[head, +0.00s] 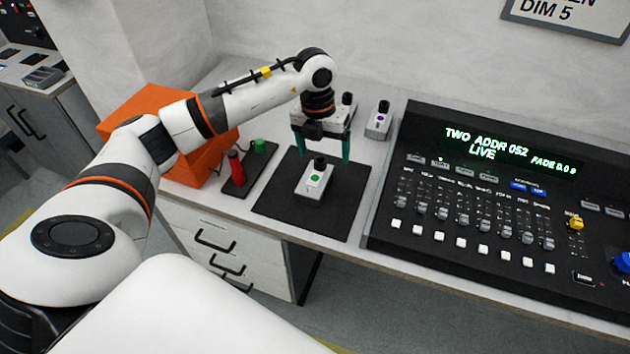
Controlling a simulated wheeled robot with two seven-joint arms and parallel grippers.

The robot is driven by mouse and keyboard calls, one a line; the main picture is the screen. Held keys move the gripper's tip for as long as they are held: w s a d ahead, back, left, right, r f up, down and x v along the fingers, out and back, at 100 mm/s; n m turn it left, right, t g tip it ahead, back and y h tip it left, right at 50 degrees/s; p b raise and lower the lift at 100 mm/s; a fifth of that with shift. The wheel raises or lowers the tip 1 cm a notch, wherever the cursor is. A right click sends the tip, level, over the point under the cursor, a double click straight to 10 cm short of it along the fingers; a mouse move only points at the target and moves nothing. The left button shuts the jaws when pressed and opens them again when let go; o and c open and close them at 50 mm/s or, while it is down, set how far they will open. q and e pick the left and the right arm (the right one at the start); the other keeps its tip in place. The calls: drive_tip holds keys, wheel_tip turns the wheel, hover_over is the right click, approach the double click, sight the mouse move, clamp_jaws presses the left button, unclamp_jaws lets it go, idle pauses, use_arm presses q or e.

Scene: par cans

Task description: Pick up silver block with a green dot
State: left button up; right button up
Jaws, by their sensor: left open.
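The silver block with a green dot (314,182) stands on a black mat (283,200) on the desk, with a dark knob on its top. My left gripper (323,152) is open just above and behind the block in the picture. I cannot tell exactly how high the fingertips are above the block. My right gripper is not in view.
Another silver block (379,121) with a dark knob stands behind the mat, left of the large lighting console (400,240). A further dark knob shows behind my gripper. A black plate with a red handle (236,168) and a green knob (259,146) lies left, beside an orange box (190,165).

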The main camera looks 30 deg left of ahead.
use_arm(q)
drive_tip(key=a+y, duration=0.1)
drive_tip(key=a, duration=0.1)
drive_tip(key=p, duration=0.1)
hover_over(315, 178)
drive_tip(key=shift+n, duration=0.3)
drive_tip(key=f, duration=0.5)
drive_tip(key=shift+s+a+f, duration=0.1)
drive_tip(key=shift+s+f, duration=0.3)
drive_tip(key=shift+w+f+p, duration=0.25)
drive_tip(key=shift+f+p, duration=0.15)
drive_tip(key=shift+f, duration=0.95)
drive_tip(key=shift+w+f+p, duration=0.2)
drive_tip(key=shift+f+p, duration=0.2)
drive_tip(key=shift+f, duration=0.95)
drive_tip(key=shift+c, duration=0.5)
drive_tip(key=shift+r, duration=0.1)
drive_tip(key=c, duration=1.4)
